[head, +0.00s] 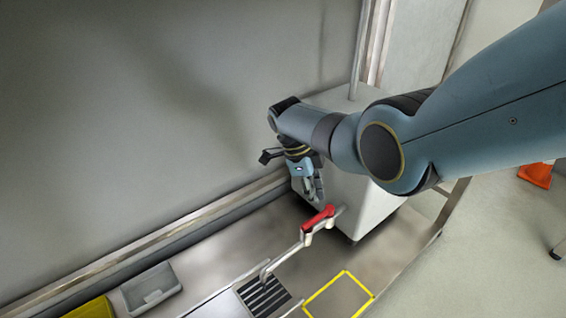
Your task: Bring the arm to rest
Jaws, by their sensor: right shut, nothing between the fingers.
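My right arm reaches in from the right side of the head view. My right gripper (313,190) points downward, shut and empty, in front of a pale box-shaped cabinet (372,211). Its fingertips appear just above a red handle (318,219) on a pale bent lever. I cannot tell from this view whether they touch the handle. My left gripper is out of view.
A dark slotted grate (264,297) lies at the lever's base, beside a yellow outlined square (338,296). A grey bin (151,289) and a yellow container (90,309) stand at lower left. An orange object (536,175) is at right. A large grey wall fills the left.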

